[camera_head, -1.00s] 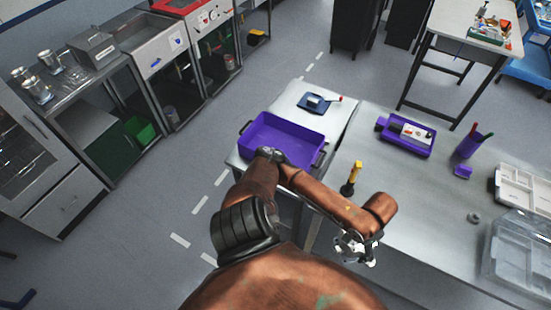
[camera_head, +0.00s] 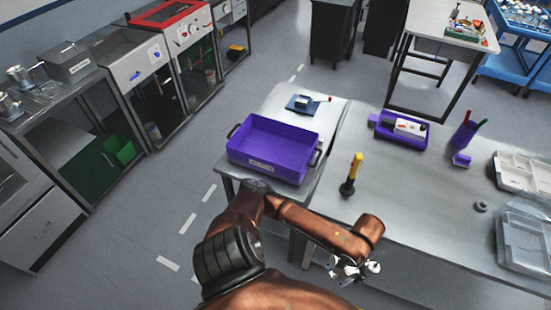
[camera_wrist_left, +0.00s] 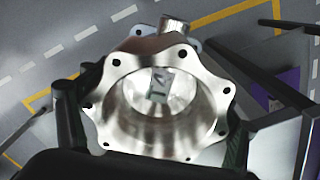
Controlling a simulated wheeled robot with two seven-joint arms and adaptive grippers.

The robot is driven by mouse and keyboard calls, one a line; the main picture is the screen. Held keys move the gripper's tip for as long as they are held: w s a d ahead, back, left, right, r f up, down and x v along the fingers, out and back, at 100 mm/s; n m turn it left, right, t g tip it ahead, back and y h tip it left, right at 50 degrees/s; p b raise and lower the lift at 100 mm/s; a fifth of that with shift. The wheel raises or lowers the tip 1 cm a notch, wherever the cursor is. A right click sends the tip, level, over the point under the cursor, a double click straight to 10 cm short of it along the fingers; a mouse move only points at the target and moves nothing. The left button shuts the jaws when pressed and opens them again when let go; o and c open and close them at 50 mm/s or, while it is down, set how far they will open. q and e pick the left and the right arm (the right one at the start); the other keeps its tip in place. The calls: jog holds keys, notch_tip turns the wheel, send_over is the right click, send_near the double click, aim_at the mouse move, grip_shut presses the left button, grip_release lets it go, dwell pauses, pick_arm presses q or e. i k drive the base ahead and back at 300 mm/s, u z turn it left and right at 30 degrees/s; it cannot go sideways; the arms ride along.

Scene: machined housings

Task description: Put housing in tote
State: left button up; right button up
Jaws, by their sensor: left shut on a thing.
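A silvery metal housing (camera_wrist_left: 100,98) with a scalloped, bolt-holed flange and a round bore fills the middle of the left wrist view. My left gripper (camera_wrist_left: 155,128) is shut on it, with dark fingers on both sides of the flange. In the head view my left gripper (camera_head: 350,268) is low, beside the front edge of the workbench; the housing is hard to make out there. The purple tote (camera_head: 270,168), with dark handles and a label, stands on a side table to the upper left of the gripper. Its visible inside looks empty. My right gripper is out of view.
A yellow-handled tool (camera_head: 352,172) stands upright on the workbench (camera_head: 420,225) near its left end. A purple tray (camera_head: 402,132), a pen cup (camera_head: 465,134), a small ring (camera_head: 481,206) and clear organizers (camera_head: 524,235) lie farther right. Floor at left is free.

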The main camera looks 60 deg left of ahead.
aim_at(267, 153)
jog(key=z, duration=2.05)
jog(key=k, duration=1.45)
jog(key=u, duration=0.05)
